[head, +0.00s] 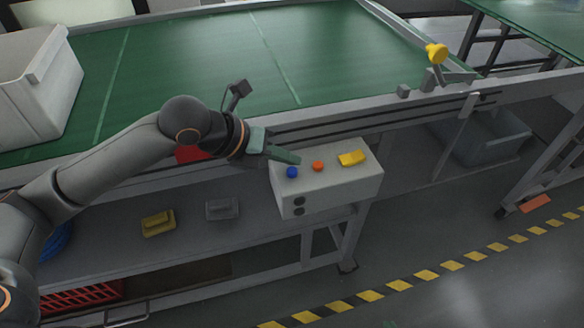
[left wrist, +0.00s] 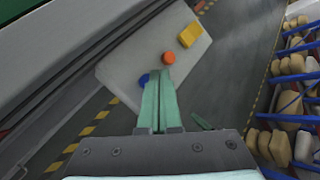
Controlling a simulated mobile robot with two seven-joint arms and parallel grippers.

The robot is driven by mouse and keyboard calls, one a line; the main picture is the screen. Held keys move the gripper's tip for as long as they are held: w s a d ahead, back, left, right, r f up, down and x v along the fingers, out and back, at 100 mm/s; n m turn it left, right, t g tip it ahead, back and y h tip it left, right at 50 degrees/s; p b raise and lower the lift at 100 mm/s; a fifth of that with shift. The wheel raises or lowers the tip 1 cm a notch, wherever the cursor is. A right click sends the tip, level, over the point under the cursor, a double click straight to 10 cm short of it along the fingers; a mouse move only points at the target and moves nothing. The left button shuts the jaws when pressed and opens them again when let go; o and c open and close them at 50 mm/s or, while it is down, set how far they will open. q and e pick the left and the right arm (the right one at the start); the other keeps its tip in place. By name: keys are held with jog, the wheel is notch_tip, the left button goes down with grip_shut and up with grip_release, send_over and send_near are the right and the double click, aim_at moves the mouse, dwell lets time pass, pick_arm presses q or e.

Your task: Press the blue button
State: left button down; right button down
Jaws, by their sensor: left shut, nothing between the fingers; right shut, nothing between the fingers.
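A white control box (head: 330,187) under the conveyor's edge carries a blue button (head: 292,172), an orange-red button (head: 318,166) and a yellow switch (head: 351,158) on top. My left gripper (head: 297,160) is shut and empty, its green fingertips just above and behind the blue button. In the left wrist view, the blue button (left wrist: 144,79) is partly hidden behind the shut fingers (left wrist: 160,75); whether they touch it I cannot tell. The orange-red button (left wrist: 169,58) lies beyond the tips. The green tip of my right gripper (head: 388,324) barely shows at the bottom edge, away from the box.
The green conveyor (head: 200,60) with its grey rail runs behind the box. A white bin (head: 45,90) stands on it at left. A yellow knob (head: 436,52) stands at the back right. The lower shelf holds a yellow block (head: 158,223) and a grey block (head: 222,208).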

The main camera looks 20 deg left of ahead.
pick_arm(q)
jog(key=shift+f, duration=0.1)
dwell(0.7)
jog(key=shift+f, duration=0.35)
